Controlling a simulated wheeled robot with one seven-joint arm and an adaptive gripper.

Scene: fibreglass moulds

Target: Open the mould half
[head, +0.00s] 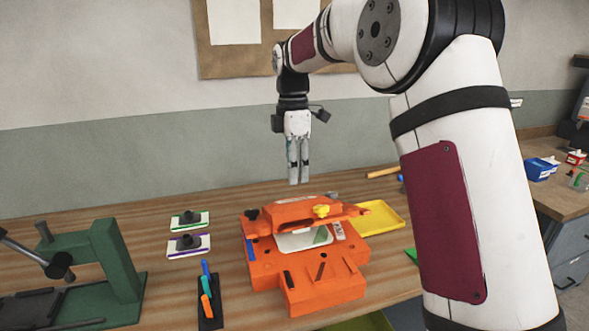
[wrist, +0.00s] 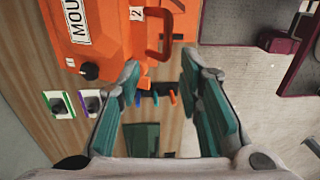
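The orange mould (head: 262,262) sits on the wooden bench, with its upper half (head: 290,213) over the block. A pale grey surface (head: 297,241) shows between the upper half and the front of the block; I cannot tell how far the halves are apart. In the wrist view the mould's orange top (wrist: 110,25) carries lettering and a red-orange loop handle (wrist: 166,38). My gripper (head: 298,182) points down above the mould, apart from it. Its fingers (wrist: 162,64) are spread and empty, with the handle beyond their tips.
A green clamp stand (head: 115,260) stands at the left. Two small plates with black knobs (head: 188,219) and a dark tray of coloured tools (head: 208,300) lie left of the mould. A yellow tray (head: 382,216) is behind right. Bench between stand and plates is clear.

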